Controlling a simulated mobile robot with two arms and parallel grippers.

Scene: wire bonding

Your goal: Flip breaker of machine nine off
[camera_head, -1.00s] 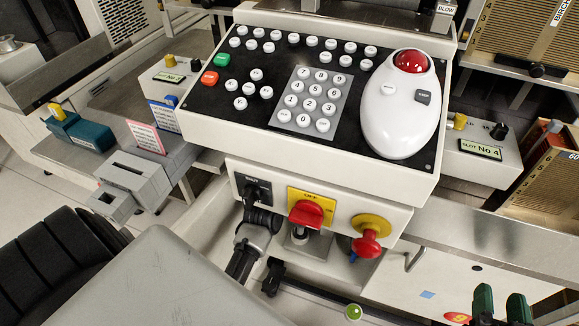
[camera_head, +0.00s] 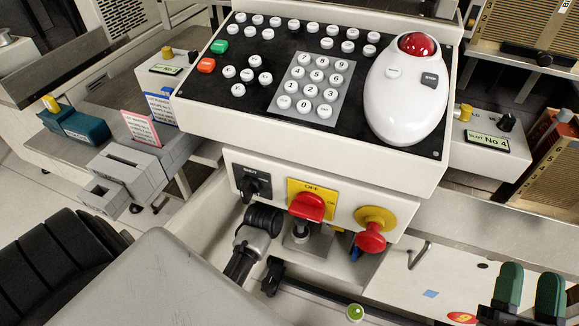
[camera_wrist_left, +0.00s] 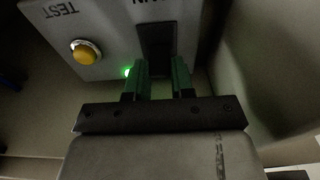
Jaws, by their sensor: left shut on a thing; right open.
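In the left wrist view a light panel carries a dark breaker switch (camera_wrist_left: 157,42), a yellow button (camera_wrist_left: 86,52) marked TEST upside down, and a lit green lamp (camera_wrist_left: 127,72). My left gripper (camera_wrist_left: 158,82) has its green fingers on either side of the switch's near end and is shut on it. Whether the switch is on or off cannot be told. My right gripper (camera_head: 530,291) is open and empty at the lower right. My left gripper is out of sight there.
The control console (camera_head: 300,140) has a red rotary handle (camera_head: 307,206) on a yellow plate and a red knob (camera_head: 371,237) below its keypad. A hex key (camera_head: 420,255) shows on the front ledge. A slotted rack (camera_head: 535,165) stands at the right.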

